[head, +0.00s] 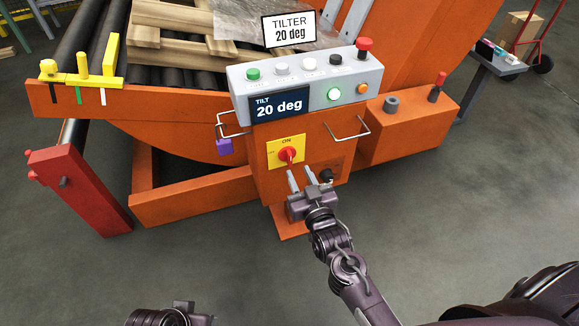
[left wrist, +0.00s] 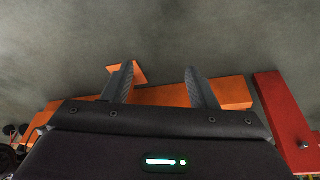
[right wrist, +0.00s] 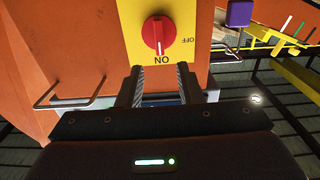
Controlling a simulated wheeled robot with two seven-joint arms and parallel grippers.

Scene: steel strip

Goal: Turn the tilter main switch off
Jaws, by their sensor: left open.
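The tilter main switch is a red rotary knob (head: 287,154) on a yellow plate (head: 273,146), on the front of the orange pedestal. In the right wrist view the knob (right wrist: 157,34) appears upside down, and its white mark points at the ON lettering; OFF is to the side. My right gripper (head: 301,174) is open and empty, just below and in front of the knob, apart from it. Its fingers (right wrist: 160,72) also show in the right wrist view. My left gripper (left wrist: 160,70) is open and empty over the floor; only part of its arm shows at the head view's bottom edge.
A grey button box (head: 303,78) above the switch has several buttons, a red mushroom button (head: 364,47) and a display (head: 279,105) reading TILT 20 deg. Wire handles (head: 350,131) stick out beside the pedestal. A purple tag (head: 224,146) hangs left. The floor in front is clear.

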